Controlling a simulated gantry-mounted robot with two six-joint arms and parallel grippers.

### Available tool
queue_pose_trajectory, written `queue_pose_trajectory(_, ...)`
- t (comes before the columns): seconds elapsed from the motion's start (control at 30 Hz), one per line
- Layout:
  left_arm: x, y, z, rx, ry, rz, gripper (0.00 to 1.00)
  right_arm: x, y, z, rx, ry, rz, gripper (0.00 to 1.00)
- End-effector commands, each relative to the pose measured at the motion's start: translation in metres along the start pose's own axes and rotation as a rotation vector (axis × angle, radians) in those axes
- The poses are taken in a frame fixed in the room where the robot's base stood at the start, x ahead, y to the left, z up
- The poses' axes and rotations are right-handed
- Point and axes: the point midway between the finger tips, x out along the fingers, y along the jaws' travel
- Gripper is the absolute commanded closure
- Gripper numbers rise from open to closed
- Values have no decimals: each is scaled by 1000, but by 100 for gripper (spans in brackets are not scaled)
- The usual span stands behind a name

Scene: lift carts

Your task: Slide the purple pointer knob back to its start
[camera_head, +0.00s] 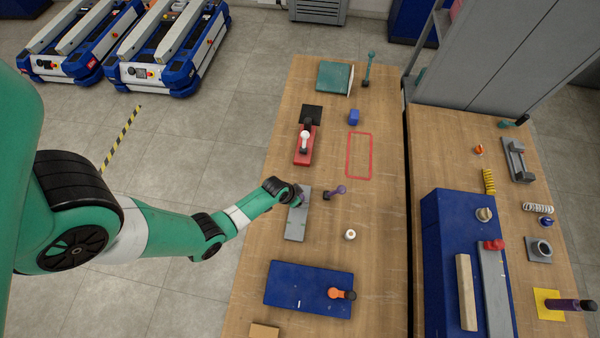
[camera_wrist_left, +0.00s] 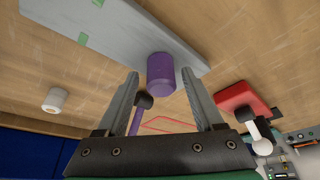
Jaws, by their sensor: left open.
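The purple pointer knob (camera_wrist_left: 161,75) is a short purple cylinder on a grey plate (camera_wrist_left: 115,25) with green marks. In the head view the plate (camera_head: 297,222) lies on the wooden table, and the knob (camera_head: 300,195) is near its far end, partly hidden by my gripper. My left gripper (camera_head: 294,193) is open at that end. In the left wrist view its fingertips (camera_wrist_left: 160,73) appear on either side of the knob with gaps showing; I cannot tell how deep they reach. My right gripper is not in view.
A purple lever with a dark ball (camera_head: 335,192) stands just right of the plate. A red base with a white-knobbed handle (camera_head: 303,150) lies beyond it. A white roll (camera_head: 350,235) and a blue panel (camera_head: 290,287) are nearer. The red outlined area (camera_head: 359,155) is empty.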

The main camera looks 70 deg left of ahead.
Motion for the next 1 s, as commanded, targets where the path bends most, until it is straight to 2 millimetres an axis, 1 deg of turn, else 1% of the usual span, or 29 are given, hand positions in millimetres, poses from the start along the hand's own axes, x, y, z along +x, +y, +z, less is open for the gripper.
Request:
queue_pose_trajectory(0.27,-1,0,-1,0,2,0,29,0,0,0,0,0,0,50)
queue_pose_trajectory(0.37,-7,0,-2,0,2,0,29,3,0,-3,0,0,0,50)
queue_pose_trajectory(0.47,-23,0,-2,0,3,0,29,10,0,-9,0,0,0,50)
queue_pose_trajectory(0.53,-41,0,-3,-1,3,0,29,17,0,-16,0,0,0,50)
queue_pose_trajectory(0.6,-62,0,-5,-1,2,0,29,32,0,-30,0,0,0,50)
queue_pose_trajectory(0.7,-84,0,-5,-2,1,-1,29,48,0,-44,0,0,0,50)
queue_pose_trajectory(0.83,-106,0,-4,0,1,0,29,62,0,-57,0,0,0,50)
queue_pose_trajectory(0.9,-113,0,-2,0,1,0,29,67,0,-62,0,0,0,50)
queue_pose_trajectory(1.0,-117,0,-1,0,0,0,29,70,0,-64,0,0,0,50)
